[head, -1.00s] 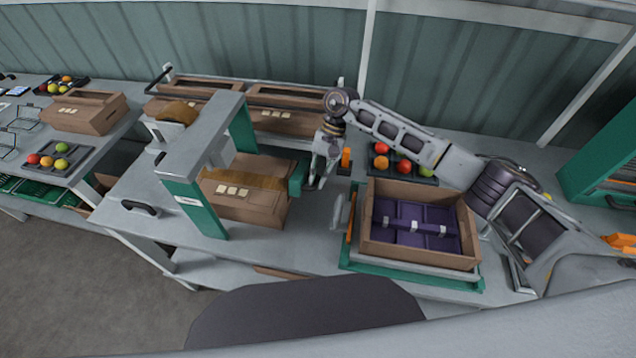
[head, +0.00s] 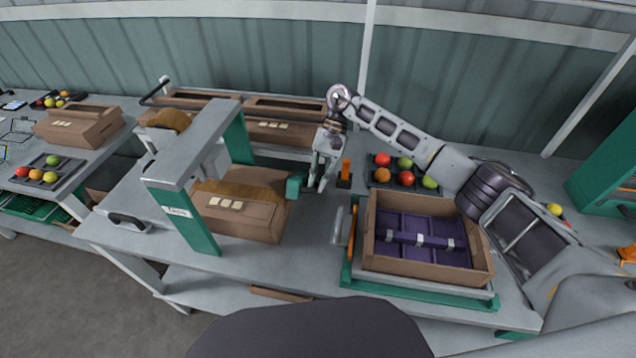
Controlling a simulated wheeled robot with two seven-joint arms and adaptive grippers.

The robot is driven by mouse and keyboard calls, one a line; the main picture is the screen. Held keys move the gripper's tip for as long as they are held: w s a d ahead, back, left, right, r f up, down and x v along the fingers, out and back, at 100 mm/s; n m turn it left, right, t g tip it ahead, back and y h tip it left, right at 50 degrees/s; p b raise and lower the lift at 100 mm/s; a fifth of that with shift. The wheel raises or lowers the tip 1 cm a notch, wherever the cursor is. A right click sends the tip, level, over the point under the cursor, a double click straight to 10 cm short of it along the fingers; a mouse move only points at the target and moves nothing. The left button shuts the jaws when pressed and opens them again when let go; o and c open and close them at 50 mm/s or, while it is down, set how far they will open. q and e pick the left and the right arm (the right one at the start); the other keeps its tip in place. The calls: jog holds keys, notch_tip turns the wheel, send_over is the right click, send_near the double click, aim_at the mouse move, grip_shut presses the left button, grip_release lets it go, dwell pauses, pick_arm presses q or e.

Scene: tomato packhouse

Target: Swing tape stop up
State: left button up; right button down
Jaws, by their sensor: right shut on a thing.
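The taping arch (head: 185,160) is a grey beam on green posts. A brown carton (head: 240,222) with a tan strip over its top lies beneath it. A small green block (head: 294,187), which looks like the tape stop, stands against the carton's right end. My right gripper (head: 318,184) reaches down just right of this block, fingers low over the table. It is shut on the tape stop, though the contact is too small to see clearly. My left gripper is not in view.
An orange upright handle (head: 346,171) on a dark base stands close right of my right gripper. A brown crate with purple dividers (head: 380,262) sits on a green-edged stand at the right. A tomato tray (head: 404,186) lies behind it. Cartons line the back.

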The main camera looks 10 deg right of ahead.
jog(key=c, duration=1.5)
grip_release()
jog(key=shift+o, duration=0.2)
jog(key=v, duration=1.2)
jog(key=shift+s+f, duration=0.1)
jog(key=shift+s, duration=0.05)
